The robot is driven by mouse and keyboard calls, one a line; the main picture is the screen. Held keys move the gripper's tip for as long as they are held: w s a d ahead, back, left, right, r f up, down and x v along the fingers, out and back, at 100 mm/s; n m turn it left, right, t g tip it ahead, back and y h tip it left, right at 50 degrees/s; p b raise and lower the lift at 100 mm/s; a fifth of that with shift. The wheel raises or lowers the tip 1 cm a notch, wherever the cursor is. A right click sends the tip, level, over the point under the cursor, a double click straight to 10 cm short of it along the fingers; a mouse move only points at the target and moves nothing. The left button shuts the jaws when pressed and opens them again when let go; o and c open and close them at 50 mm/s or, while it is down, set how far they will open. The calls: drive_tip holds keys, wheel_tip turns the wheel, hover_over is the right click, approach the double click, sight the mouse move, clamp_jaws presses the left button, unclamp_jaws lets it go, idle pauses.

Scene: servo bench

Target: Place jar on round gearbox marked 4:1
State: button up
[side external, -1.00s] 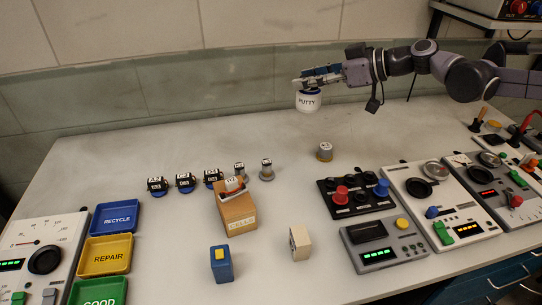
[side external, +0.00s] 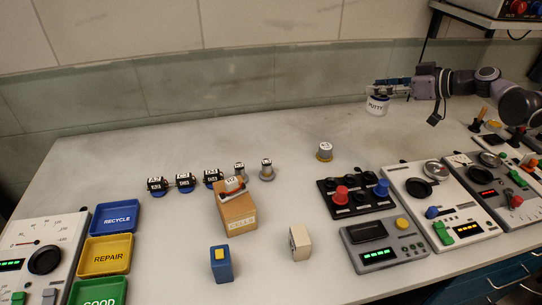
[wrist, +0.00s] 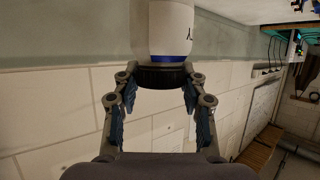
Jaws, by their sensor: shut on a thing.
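The white jar (side external: 377,107), labelled PUTTY, is held upright in the air at the upper right of the side view. My gripper (side external: 380,88) is shut on its top. In the wrist view the jar (wrist: 171,30) shows a blue band and a black lid, with my gripper's fingers (wrist: 157,88) at the lid. A round grey gearbox (side external: 325,149) with a yellowish base stands alone on the bench, left of and below the jar in the side view. Two more small round units (side external: 266,168) (side external: 239,170) stand farther left. Their top markings are too small to read.
Several black servos (side external: 185,181) sit in a row at left. A cardboard box (side external: 237,214) stands mid-bench. A black knob panel (side external: 352,197) and several meter consoles (side external: 435,200) fill the right front. The bench behind the lone gearbox is clear.

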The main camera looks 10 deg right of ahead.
drive_tip(key=shift+a+f, duration=0.15)
drive_tip(key=shift+f, duration=0.15)
drive_tip(key=shift+w+a+f, duration=0.55)
drive_tip(key=shift+a+f, duration=1.25)
drive_tip(key=shift+w+a+f, duration=0.5)
drive_tip(key=shift+a+f, duration=1.35)
drive_tip(key=shift+w+a+f, duration=0.55)
drive_tip(key=shift+a+f, duration=1.25)
drive_tip(key=shift+f, duration=0.1)
drive_tip(key=o, duration=1.3)
drive_tip(key=shift+c, duration=0.2)
